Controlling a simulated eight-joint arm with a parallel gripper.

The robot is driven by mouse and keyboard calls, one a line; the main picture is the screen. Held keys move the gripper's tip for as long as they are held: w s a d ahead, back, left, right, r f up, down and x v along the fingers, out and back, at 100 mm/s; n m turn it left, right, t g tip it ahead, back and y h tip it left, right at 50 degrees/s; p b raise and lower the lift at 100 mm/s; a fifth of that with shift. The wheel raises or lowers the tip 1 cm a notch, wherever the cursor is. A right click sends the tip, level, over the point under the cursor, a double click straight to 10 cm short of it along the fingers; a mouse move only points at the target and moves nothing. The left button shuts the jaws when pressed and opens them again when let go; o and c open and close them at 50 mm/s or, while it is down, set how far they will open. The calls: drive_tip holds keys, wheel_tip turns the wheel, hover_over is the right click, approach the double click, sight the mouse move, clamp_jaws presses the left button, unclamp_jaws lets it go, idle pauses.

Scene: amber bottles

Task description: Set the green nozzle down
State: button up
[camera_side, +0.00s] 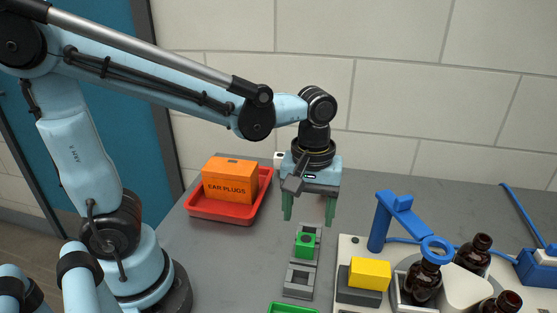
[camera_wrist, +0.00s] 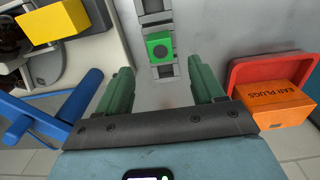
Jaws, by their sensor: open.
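The green nozzle (camera_side: 305,243) is a small green block with a round dark hole. It sits in one compartment of a grey rack (camera_side: 298,283) on the table. In the wrist view the nozzle (camera_wrist: 160,46) is ahead of my fingers, near the top middle. My gripper (camera_side: 309,213) has two green fingers spread apart, with nothing between them. It hangs above the table, just behind the rack in the side view. In the wrist view my gripper (camera_wrist: 163,82) is also clear of the nozzle.
A red tray (camera_side: 225,210) holds an orange ear plugs box (camera_side: 230,182) at left. At right are a yellow block (camera_side: 370,272), a blue post with an arm (camera_side: 381,222), and amber bottles (camera_side: 474,253). A green tray (camera_side: 292,309) shows at the front edge. Grey table is free between.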

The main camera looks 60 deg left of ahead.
sight(306, 239)
wheel_tip(306, 239, up, 4)
drive_tip(key=s+a+f+m+t, duration=0.1)
drive_tip(key=a+m+t, duration=0.5)
drive_tip(key=m, duration=0.3)
drive_tip(key=shift+a+f+t, duration=0.3)
drive_tip(key=shift+a+t, duration=0.05)
drive_tip(key=shift+t, duration=0.25)
